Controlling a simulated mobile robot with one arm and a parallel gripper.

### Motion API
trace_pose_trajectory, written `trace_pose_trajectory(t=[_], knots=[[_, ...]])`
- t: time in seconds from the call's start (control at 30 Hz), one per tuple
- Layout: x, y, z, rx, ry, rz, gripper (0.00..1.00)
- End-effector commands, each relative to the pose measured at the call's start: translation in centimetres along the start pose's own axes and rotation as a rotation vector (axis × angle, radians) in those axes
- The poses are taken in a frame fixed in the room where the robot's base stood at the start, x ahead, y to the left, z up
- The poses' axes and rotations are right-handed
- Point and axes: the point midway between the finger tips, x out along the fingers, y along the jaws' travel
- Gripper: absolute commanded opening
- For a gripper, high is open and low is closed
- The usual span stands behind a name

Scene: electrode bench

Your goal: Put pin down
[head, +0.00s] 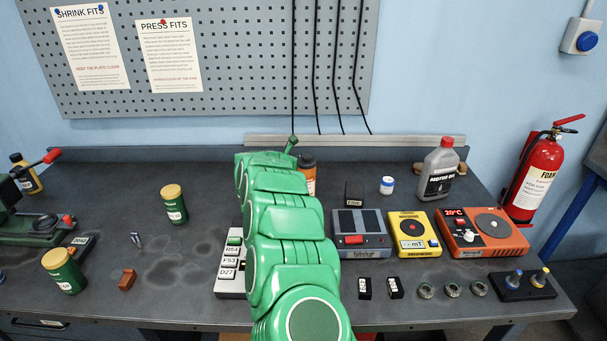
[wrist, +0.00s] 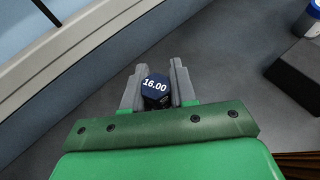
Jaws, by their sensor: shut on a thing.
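In the wrist view my gripper (wrist: 158,82) is shut on a pin (wrist: 155,86). The pin shows a dark blue hexagonal end marked 16.00 and sits between the two grey fingers. Dark grey bench surface shows beyond the fingertips; I cannot tell whether the pin touches it. In the head view my green arm reaches toward the back of the bench (head: 115,200) and hides the fingers and the pin.
Right of my arm stand a grey device (head: 362,230), a yellow device (head: 414,235), an orange plate unit (head: 481,232) and a motor oil bottle (head: 438,170). An orange-brown bottle (head: 308,176) stands close behind my arm. The left bench has clear patches.

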Motion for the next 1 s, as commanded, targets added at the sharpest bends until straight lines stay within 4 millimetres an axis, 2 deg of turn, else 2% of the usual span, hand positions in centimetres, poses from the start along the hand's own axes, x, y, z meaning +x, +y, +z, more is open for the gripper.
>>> trace_pose_trajectory(t=[0.27,0.6,0.97,1.0], knots=[[0.6,0.0,-1.4,-0.002,0.0,0.001,0.0],[1.9,-0.1,-4.5,-0.001,0.0,0.0,0.0],[2.0,0.0,-4.8,-0.001,0.0,0.0,0.0],[2.0,-0.1,-4.8,-0.001,0.0,0.0,0.28]])
